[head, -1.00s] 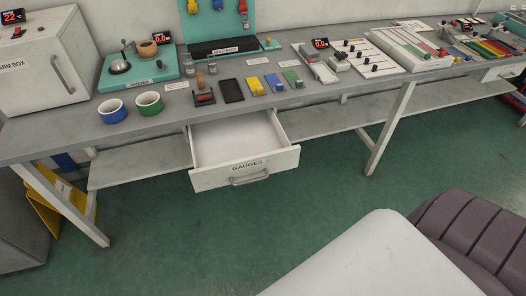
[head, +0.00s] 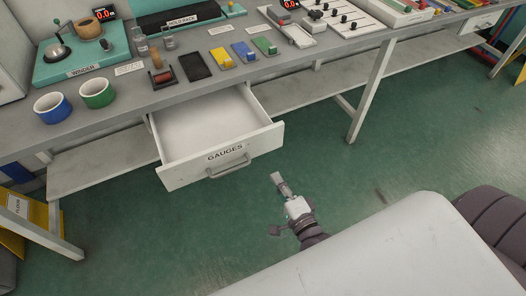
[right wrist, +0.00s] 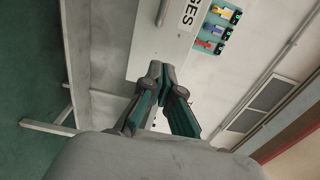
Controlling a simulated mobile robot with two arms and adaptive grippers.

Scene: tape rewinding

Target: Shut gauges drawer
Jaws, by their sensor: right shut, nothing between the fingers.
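The gauges drawer (head: 182,178) is a white drawer under the grey workbench, pulled well out. Its front bears the label GAUGES and a grey bar handle (head: 228,170). The inside looks empty. In the right wrist view the white drawer front (right wrist: 147,38) is beyond the fingers, with part of its label showing. My right gripper (head: 280,184) is in front of the drawer, to the right of the handle and apart from it. Its fingers (right wrist: 163,72) are shut with nothing between them. My left gripper is not in view.
The workbench (head: 120,105) carries a blue cup (head: 53,108), a green cup (head: 97,93), a winder (head: 60,60) and several small blocks and trays. A bench leg (head: 368,95) stands right of the drawer. The green floor in front of the drawer is clear.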

